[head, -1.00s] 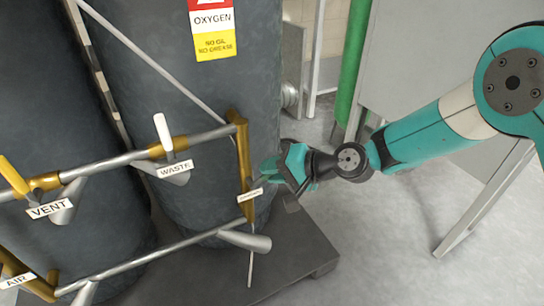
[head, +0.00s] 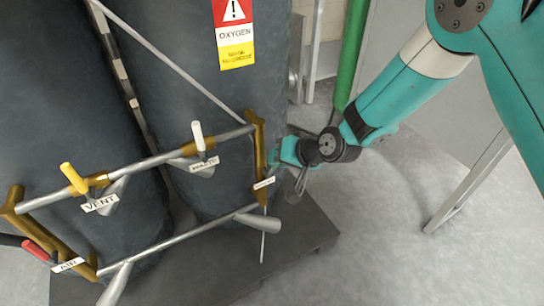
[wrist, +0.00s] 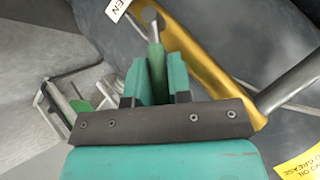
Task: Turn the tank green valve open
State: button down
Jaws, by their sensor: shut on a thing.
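The green valve handle (wrist: 157,70) stands between my gripper's two teal fingers in the wrist view, next to a brass pipe. My gripper (wrist: 158,80) is shut on this handle. In the head view my gripper (head: 278,153) is at the right side of the brass upright (head: 258,140) on the pipe frame, in front of the right tank (head: 200,70). The handle is hidden by the gripper there. A small white label (head: 264,183) hangs just below the gripper, too small to read. A partly cut-off label (wrist: 116,8) ending in "EN" shows in the wrist view.
White (head: 198,136), yellow (head: 73,178) and red (head: 37,250) valve handles sit along the frame to the left. A grey outlet cone (head: 256,222) juts out below. A dark platform (head: 300,245) bears the tanks.

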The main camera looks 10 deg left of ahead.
jog(key=shift+w, duration=0.15)
jog(key=c, duration=1)
grip_release()
jog(key=shift+c, duration=0.2)
jog(key=shift+a, duration=0.1)
jog(key=shift+s+a+f, duration=0.1)
jog(key=shift+s, duration=0.1)
